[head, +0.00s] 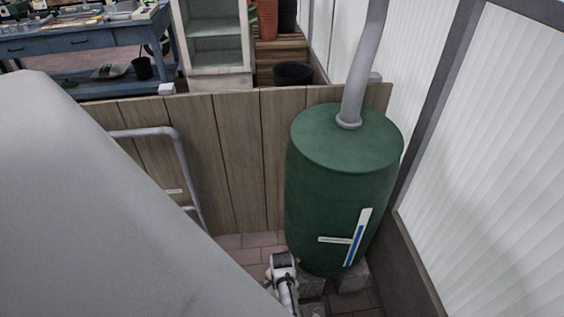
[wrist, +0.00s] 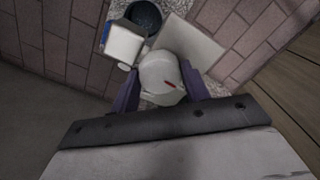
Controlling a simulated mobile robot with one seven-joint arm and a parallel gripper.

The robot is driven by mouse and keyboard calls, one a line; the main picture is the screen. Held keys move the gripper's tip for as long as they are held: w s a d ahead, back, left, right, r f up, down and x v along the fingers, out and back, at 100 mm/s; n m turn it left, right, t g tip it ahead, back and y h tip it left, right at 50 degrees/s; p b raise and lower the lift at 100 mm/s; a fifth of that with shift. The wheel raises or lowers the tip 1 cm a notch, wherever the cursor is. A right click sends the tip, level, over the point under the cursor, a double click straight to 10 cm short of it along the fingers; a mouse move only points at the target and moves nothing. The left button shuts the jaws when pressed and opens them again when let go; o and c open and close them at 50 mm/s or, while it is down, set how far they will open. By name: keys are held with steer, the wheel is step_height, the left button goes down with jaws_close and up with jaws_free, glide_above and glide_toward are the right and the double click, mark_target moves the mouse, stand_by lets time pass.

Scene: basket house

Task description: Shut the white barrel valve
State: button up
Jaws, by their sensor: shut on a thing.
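My gripper (wrist: 160,76) shows in the wrist view with its two dark purple fingers on either side of a rounded white piece with a small red mark, which I take to be the white barrel valve (wrist: 158,68). The fingers are shut on it. In the head view the green barrel (head: 335,200) stands upright at the right, with a white strip and a blue stripe low on its front. I cannot make out the valve clearly in the head view. A white part with a dark top (head: 283,268) stands low beside the barrel; I cannot tell what it is.
The barrel rests on concrete blocks (head: 352,276) over brick paving (head: 250,240). A wooden fence (head: 235,150) stands behind it. A grey pipe (head: 362,70) rises from its lid. A pale ribbed wall (head: 510,150) closes off the right. A grey metal rail (head: 165,135) stands left.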

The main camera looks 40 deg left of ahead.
steer(key=shift+n, duration=0.4)
steer(key=o, duration=1)
steer(key=shift+r, duration=0.1)
step_height(320, 180, up, 14)
steer(key=shift+p, duration=0.3)
steer(key=shift+f, duration=0.2)
